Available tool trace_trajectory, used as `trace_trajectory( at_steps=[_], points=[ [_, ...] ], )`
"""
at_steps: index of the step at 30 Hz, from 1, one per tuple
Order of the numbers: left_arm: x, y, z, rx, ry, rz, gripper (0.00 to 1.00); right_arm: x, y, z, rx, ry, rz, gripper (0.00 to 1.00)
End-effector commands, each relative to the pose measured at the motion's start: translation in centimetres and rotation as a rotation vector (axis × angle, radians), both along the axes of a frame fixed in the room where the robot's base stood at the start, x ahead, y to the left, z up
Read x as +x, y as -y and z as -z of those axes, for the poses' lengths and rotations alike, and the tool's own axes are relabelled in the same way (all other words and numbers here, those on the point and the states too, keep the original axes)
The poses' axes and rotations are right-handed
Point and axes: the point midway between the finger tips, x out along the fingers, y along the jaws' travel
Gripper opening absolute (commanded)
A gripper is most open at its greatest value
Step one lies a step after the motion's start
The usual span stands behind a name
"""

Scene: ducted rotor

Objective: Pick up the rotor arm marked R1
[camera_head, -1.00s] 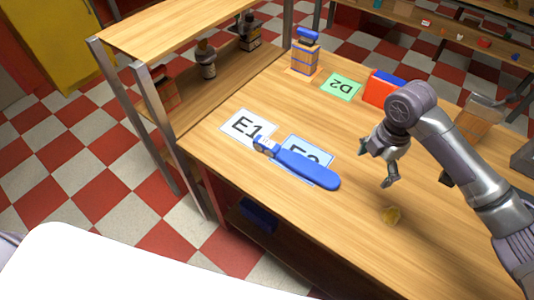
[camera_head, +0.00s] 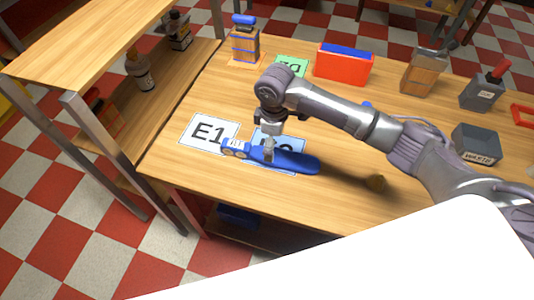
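A long blue rotor arm (camera_head: 295,162) lies across the light-blue sheet and reaches the E1 sheet (camera_head: 208,133). A small white label with dark marking sits near its left end; I cannot read it surely. My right gripper (camera_head: 269,149) points down at the middle of the rotor arm, with a finger at its surface. The far finger is hidden, so I cannot tell whether it is open or shut on it. My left gripper is not in view.
Behind are a green sheet (camera_head: 291,66), an orange-red bin (camera_head: 343,67) with blue inside, and a wooden block stand (camera_head: 245,46). A dark waste bin (camera_head: 475,145) stands at the right. Shelving is at left.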

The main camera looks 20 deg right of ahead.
Motion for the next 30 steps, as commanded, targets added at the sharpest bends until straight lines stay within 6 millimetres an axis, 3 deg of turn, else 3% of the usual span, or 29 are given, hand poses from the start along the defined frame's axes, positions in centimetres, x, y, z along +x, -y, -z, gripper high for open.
trace_trajectory(
  at_steps=[7, 15, 23, 24, 30],
  points=[
    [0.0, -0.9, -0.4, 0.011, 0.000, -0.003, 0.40, 0.0, 0.0, 1.9, -0.001, -0.002, -0.002, 0.94],
    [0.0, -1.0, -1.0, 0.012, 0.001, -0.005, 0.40, 0.1, 0.1, 5.7, -0.002, -0.001, -0.002, 0.94],
    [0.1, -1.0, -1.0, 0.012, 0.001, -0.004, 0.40, 0.2, 0.1, 6.2, 0.000, 0.002, -0.003, 0.94],
    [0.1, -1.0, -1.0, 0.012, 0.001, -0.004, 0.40, 0.2, 0.1, 6.2, 0.000, 0.002, -0.003, 0.92],
    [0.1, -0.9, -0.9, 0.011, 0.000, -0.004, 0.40, 0.2, 0.1, 6.1, -0.001, 0.001, -0.003, 0.59]
  ],
)
